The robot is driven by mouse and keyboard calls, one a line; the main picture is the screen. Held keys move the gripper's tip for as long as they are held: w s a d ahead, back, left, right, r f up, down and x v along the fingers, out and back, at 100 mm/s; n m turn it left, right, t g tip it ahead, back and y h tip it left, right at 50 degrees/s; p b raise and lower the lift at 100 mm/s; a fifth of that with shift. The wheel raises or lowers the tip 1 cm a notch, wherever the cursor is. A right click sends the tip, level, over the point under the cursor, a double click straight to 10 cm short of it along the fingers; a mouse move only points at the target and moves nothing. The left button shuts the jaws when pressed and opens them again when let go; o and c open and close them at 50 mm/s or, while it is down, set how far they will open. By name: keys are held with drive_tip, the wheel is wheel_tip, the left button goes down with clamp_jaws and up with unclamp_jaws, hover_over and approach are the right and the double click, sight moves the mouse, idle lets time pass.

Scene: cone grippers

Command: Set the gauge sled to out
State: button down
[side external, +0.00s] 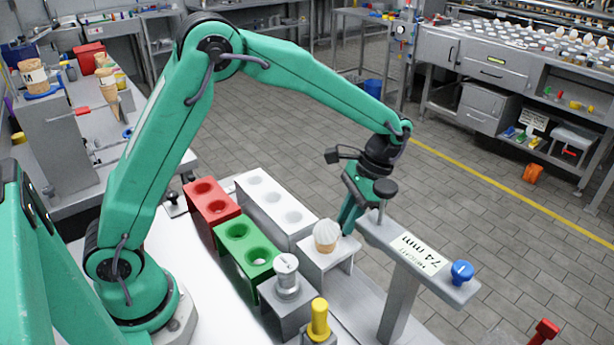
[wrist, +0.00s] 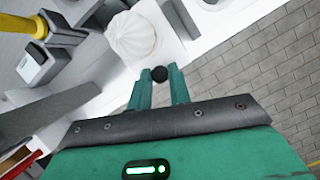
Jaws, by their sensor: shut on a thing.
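The light grey sled block (side external: 330,262) stands at the near end of the gauge and bears a wafer cone with white swirled cream (side external: 326,236). The cream top (wrist: 133,36) shows just beyond my fingertips in the wrist view. My gripper (side external: 348,226) points down beside the block, behind the cone. Its green fingers (wrist: 158,80) are closed around a small black ball knob (wrist: 160,73), which seems to belong to the sled. The gauge's grey crossbar (side external: 400,245), on a post, carries a "74 mm" label. How the knob joins the sled is hidden.
Red (side external: 211,205), green (side external: 245,247) and white (side external: 275,207) holed blocks stand to the left. A yellow post (side external: 319,318) is in front. Open floor lies beyond the bench's right edge.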

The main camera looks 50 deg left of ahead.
drive_tip(key=shift+a, duration=0.2)
drive_tip(key=c, duration=1.3)
unclamp_jaws()
drive_tip(key=v, duration=0.7)
drive_tip(key=shift+r, duration=0.35)
drive_tip(key=shift+w+r, duration=0.1)
